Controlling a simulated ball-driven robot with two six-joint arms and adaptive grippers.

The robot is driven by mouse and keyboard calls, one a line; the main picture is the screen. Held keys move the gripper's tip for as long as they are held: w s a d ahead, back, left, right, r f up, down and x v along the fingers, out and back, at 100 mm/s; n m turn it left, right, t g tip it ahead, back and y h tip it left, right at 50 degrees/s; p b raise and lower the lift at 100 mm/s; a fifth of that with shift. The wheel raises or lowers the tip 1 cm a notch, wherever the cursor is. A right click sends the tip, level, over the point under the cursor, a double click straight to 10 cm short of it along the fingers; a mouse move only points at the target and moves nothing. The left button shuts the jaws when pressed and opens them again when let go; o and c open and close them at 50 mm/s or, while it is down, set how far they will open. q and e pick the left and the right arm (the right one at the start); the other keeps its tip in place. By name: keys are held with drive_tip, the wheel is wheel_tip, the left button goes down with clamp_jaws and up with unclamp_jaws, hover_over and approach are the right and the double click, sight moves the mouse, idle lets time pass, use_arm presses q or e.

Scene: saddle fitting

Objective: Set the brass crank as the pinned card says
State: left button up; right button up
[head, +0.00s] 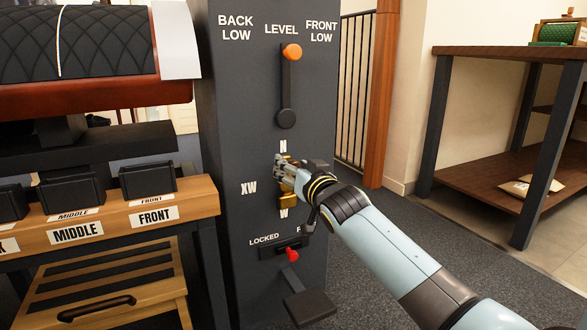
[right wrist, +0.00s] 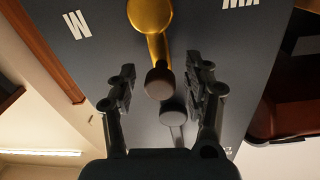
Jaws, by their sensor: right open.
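The brass crank (head: 287,198) is on the front of a dark column, partly hidden by my right gripper (head: 283,168). Letters around it read N above, XW at left and W below; the right-hand mark is covered in the head view. In the right wrist view, which looks upside down, the crank's brass arm (right wrist: 152,38) ends in a dark knob (right wrist: 159,83). The knob lies between the open fingers of my right gripper (right wrist: 162,90), with gaps on both sides. The crank seems to point up toward N. No pinned card shows. My left gripper is out of view.
Above the crank is a level lever with an orange knob (head: 292,52). Below is a red lock lever (head: 292,254), beside LOCKED. A saddle stand with a wooden label rail (head: 190,203) stands left. A brown table (head: 480,52) stands right.

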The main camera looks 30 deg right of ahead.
clamp_jaws()
drive_tip(key=shift+d+m, duration=0.15)
drive_tip(key=shift+m, duration=0.15)
idle(0.4)
